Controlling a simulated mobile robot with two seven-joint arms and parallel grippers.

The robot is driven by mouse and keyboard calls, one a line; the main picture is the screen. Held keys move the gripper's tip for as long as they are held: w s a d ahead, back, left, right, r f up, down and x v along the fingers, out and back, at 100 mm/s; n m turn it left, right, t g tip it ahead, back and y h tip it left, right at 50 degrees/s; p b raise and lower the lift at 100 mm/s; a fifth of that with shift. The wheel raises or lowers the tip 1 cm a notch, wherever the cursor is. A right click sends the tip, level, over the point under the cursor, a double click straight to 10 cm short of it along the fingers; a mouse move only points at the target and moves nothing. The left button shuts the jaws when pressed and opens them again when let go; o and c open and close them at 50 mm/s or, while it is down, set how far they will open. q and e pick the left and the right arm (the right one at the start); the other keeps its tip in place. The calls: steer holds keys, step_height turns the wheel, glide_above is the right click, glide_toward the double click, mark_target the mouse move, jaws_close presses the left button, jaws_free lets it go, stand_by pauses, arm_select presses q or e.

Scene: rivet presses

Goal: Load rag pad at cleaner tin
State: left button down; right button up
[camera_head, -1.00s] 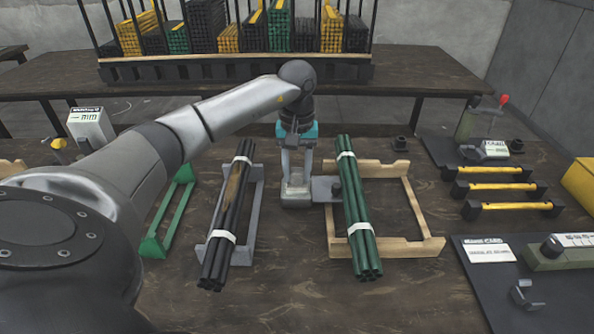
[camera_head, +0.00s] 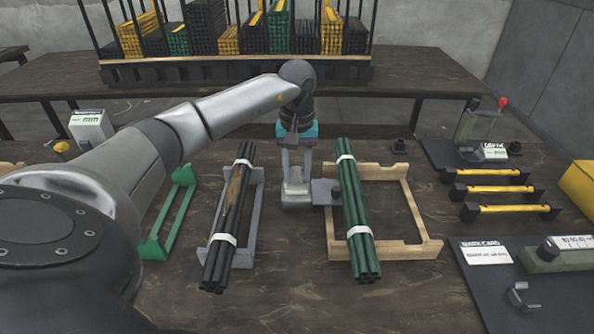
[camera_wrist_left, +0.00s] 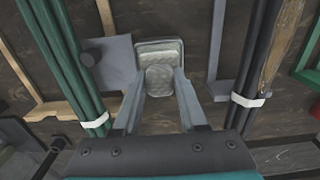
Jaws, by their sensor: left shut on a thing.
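My left gripper (camera_head: 297,178) points down at the middle of the table and is shut on a small grey pad (camera_wrist_left: 160,82), seen between its fingers in the left wrist view. The pad is at a small light-grey tin (camera_head: 296,203), whose rounded rim also shows in the left wrist view (camera_wrist_left: 160,47). I cannot tell whether the pad rests in the tin or is held just above it. A flat grey plate with a dark knob (camera_head: 323,191) lies right beside the tin. My right gripper is not in view.
Banded green rods (camera_head: 356,210) lie on a wooden cradle (camera_head: 412,204) close right. Banded dark rods (camera_head: 229,215) lie on a grey cradle (camera_head: 252,217) close left, with a green stand (camera_head: 166,215) beyond. Black mats with tools lie far right. The front middle table is clear.

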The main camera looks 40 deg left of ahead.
mark_target(298, 170)
arm_select(q)
steer(key=shift+r+p, duration=2.1)
steer(key=shift+r, duration=0.8)
